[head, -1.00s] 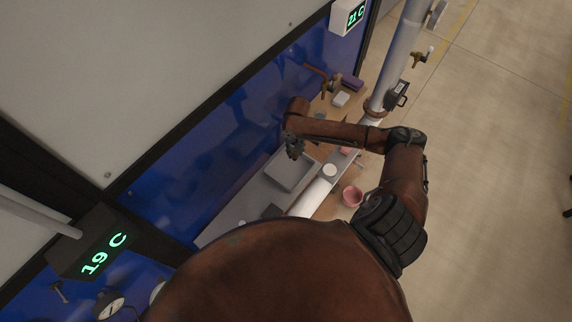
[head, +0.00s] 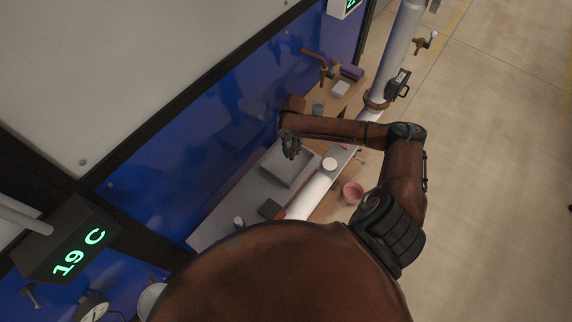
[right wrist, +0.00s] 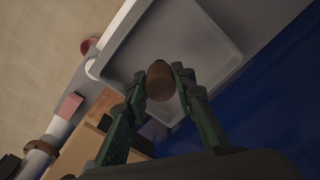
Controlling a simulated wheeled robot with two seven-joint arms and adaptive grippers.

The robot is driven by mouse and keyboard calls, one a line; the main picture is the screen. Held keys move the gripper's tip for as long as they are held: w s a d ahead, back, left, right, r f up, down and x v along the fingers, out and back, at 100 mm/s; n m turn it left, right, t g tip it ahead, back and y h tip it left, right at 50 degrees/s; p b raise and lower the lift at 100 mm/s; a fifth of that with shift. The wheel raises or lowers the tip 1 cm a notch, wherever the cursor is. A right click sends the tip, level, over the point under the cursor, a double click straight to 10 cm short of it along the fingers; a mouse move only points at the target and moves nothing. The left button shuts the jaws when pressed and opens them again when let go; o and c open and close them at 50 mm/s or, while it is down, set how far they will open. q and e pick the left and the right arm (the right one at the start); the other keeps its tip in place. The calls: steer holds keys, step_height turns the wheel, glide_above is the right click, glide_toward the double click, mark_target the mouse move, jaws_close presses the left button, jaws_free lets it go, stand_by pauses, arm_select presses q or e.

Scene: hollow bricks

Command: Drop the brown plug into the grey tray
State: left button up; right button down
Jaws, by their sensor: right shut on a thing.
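The brown plug (right wrist: 160,80) shows in the right wrist view between the fingertips of my right gripper (right wrist: 160,86). The gripper is shut on it. Behind the plug in that view is the inside of the grey tray (right wrist: 200,30). In the head view the grey tray (head: 287,181) lies on the bench, and my right gripper (head: 291,153) hangs over its far end. The plug cannot be made out in the head view. My left gripper is not in view.
A white pipe (head: 313,194) runs along the bench beside the tray. A pink cup (head: 352,191) stands right of the pipe. A dark block (head: 270,208) sits near the tray's near end. A blue wall (head: 190,150) rises behind the bench.

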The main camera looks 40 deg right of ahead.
steer(key=c, duration=1.5)
jaws_free()
steer(key=shift+c, duration=0.2)
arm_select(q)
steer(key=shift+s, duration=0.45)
arm_select(e)
steer(key=shift+r, duration=0.25)
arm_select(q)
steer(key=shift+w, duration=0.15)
arm_select(e)
step_height(320, 180, up, 12)
steer(key=shift+f, duration=0.2)
